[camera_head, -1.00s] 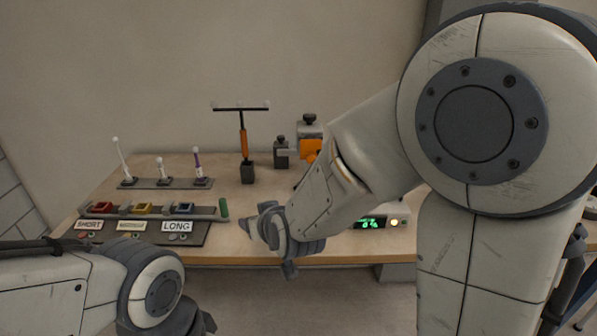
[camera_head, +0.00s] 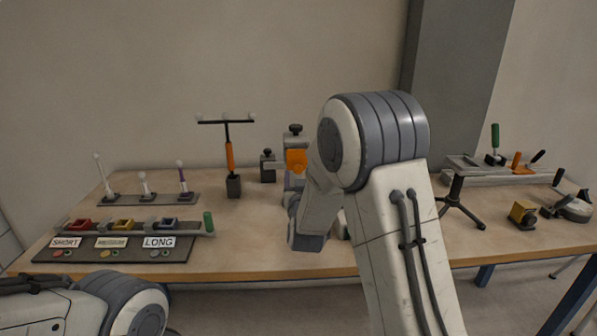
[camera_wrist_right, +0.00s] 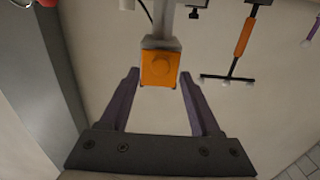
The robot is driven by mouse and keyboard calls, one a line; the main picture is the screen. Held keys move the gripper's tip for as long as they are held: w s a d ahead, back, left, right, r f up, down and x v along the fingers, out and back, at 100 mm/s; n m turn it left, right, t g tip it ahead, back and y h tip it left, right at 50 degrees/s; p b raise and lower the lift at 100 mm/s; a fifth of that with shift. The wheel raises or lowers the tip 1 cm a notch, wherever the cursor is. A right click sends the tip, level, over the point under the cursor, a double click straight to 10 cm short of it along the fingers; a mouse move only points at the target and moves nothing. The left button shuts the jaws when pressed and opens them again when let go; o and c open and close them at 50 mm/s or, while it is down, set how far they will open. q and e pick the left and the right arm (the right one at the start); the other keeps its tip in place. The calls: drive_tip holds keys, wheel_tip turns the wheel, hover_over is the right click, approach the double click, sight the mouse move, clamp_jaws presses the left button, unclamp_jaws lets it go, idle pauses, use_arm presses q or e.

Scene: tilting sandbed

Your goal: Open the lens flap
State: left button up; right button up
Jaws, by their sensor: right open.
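An orange block (camera_head: 296,160) sits on a grey upright device (camera_head: 294,138) at the back middle of the table. In the right wrist view the orange block (camera_wrist_right: 160,68) shows a round raised face. I cannot tell which part is the lens flap. My right gripper (camera_wrist_right: 158,76) is open, its two dark fingers to either side of the block in the picture, with no clear contact. In the head view my right wrist and arm hide the gripper's lower part and some of the device. My left gripper is out of view; only my left arm shows at lower left.
A T-shaped stand with an orange handle (camera_head: 229,156) and a small dark block (camera_head: 267,167) stand left of the device. A labelled tray (camera_head: 120,256) lies front left. A black tripod (camera_head: 458,205) and a yellow block (camera_head: 522,214) stand right. Bare table lies between.

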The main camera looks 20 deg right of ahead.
sight(298, 162)
drive_tip(key=shift+x, duration=1.3)
clamp_jaws()
idle(0.5)
